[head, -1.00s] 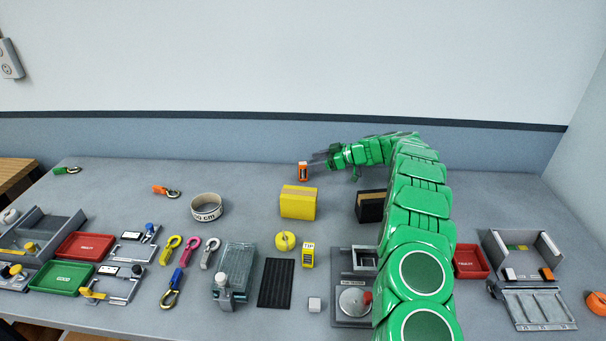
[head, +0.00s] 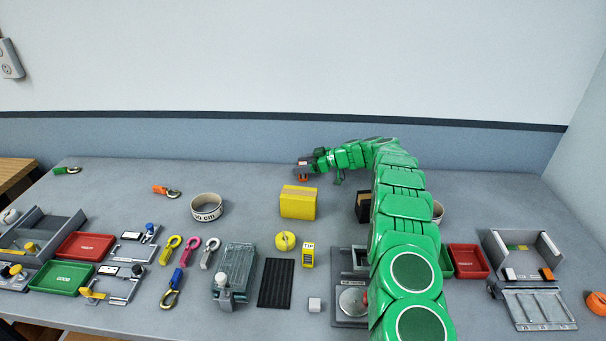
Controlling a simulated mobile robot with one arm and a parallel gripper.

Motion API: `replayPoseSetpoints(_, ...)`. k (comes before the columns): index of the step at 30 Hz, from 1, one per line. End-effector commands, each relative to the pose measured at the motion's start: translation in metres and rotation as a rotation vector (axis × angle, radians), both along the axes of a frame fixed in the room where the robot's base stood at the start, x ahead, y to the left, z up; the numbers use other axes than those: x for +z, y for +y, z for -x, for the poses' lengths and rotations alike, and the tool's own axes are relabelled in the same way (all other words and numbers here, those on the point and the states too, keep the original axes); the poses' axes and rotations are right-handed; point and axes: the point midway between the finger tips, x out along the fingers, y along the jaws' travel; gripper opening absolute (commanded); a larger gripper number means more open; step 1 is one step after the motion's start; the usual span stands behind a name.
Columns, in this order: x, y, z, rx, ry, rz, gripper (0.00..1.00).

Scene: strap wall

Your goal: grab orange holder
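The small orange holder (head: 303,179) stands upright at the back of the table, left of my arm and behind the yellow box. My gripper (head: 301,168) has reached it from the right, and its dark fingers cover the holder's middle. Only the lower end and a bit of the upper part of the holder show. The fingers are at the holder, but it is too small to see whether they are closed on it.
The yellow box (head: 298,203) stands in front of the gripper, and a black box (head: 363,207) is partly behind my arm. An orange hook (head: 165,190) and a white tape ring (head: 206,207) lie to the left. The table behind is clear.

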Motion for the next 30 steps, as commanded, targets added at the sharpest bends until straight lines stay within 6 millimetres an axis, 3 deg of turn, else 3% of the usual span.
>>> replayPoseSetpoints(1,0.000,0.000,0.000,0.000,0.000,0.000,0.55)
replayPoseSetpoints(10,0.000,0.000,0.000,0.000,0.000,0.000,0.09)
replayPoseSetpoints(20,0.005,0.000,0.000,0.000,-0.001,0.000,0.09)
replayPoseSetpoints(26,0.032,0.000,0.000,0.000,-0.004,0.001,0.09)
replayPoseSetpoints(30,0.063,0.000,0.000,-0.001,-0.003,0.001,0.09)
